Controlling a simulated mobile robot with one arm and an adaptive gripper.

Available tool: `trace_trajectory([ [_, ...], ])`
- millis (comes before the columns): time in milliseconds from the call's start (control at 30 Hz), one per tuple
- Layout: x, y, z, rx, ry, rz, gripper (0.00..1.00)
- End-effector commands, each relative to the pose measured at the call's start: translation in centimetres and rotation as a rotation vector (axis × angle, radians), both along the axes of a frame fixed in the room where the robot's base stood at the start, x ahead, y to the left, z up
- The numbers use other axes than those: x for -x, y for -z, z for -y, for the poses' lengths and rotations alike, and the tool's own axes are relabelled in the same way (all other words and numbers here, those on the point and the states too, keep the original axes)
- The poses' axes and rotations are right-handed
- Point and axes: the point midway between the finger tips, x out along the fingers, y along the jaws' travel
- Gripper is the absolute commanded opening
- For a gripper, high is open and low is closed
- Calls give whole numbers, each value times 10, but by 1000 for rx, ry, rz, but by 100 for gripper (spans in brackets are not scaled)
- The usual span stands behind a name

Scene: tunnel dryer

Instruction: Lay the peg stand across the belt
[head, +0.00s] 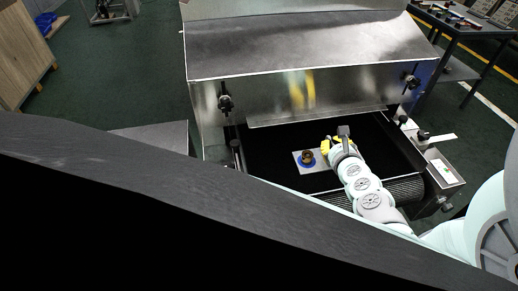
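A small light-grey plate (299,167) lies on the black belt (275,140) in front of the dryer's hood.
The metal dryer hood (300,45) stands behind the belt, with black knobs on both sides. A small metal side tray (445,170) is at the belt's right. A dark workbench (470,25) stands back right. Bare belt lies left of and behind the plate.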

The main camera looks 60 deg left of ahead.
Motion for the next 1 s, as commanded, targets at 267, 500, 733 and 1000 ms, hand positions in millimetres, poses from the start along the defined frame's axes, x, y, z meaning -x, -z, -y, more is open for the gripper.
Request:
trace_trajectory([
  [267, 0, 0, -1, -2, -1, 1, 25],
  [500, 0, 0, -1, -2, -2, 0, 34],
  [733, 3, -3, 4, 1, -1, 0, 34],
  [1000, 21, -18, 36, 3, -1, 0, 34],
])
